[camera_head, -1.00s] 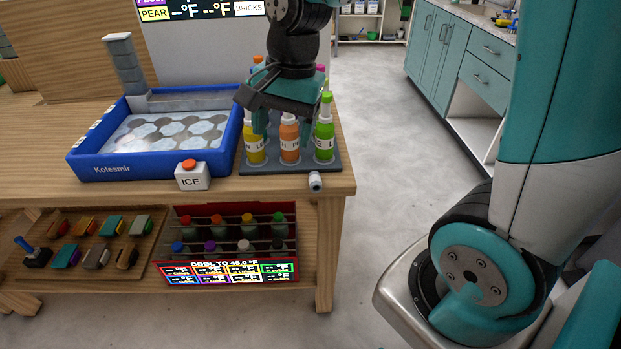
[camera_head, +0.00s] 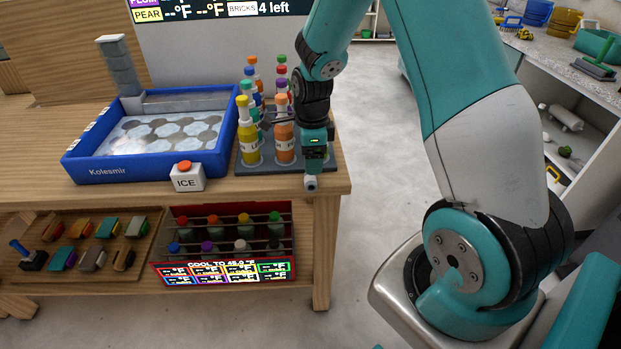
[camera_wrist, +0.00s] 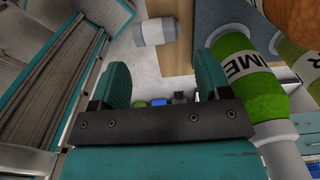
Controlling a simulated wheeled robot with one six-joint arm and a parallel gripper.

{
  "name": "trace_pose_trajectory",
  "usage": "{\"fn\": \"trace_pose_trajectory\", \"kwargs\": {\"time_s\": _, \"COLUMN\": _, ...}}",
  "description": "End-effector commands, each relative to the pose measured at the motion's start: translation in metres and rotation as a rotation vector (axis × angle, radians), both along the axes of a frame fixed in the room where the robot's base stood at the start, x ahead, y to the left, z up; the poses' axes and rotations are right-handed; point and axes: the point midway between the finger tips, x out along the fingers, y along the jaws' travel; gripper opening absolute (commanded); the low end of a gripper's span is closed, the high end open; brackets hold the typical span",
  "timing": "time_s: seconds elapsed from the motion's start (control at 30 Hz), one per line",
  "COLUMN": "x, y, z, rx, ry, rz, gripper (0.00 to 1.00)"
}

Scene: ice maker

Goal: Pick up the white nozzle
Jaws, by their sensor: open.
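The white nozzle (camera_head: 311,184) is a small pale cylinder with a grey end. It lies at the table's front edge, in front of the bottle tray's right corner. In the wrist view the nozzle (camera_wrist: 154,32) shows ahead of the fingertips, sideways between them, apart from both. My gripper (camera_head: 315,165) hangs over the right end of the bottle tray, just above and behind the nozzle. In the wrist view my gripper (camera_wrist: 163,78) has two spread teal fingers with nothing between them.
A green lime bottle (camera_wrist: 248,75) stands close to the right finger. The dark bottle tray (camera_head: 262,169) holds several coloured bottles. The ice button box (camera_head: 187,184) and blue Kolesmir basin (camera_head: 90,172) stand left. Open floor lies right of the table.

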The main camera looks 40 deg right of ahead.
Motion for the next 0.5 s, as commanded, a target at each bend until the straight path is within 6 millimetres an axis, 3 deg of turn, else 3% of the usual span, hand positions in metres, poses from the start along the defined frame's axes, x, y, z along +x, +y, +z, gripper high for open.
{"fn": "trace_pose_trajectory", "kwargs": {"time_s": 0.27, "x": -0.002, "y": 0.0, "z": -0.023, "rx": 0.001, "ry": 0.003, "rz": 0.001, "gripper": 0.7}}
{"fn": "trace_pose_trajectory", "kwargs": {"time_s": 0.5, "x": -0.005, "y": 0.0, "z": -0.058, "rx": 0.001, "ry": 0.003, "rz": 0.001, "gripper": 0.7}}
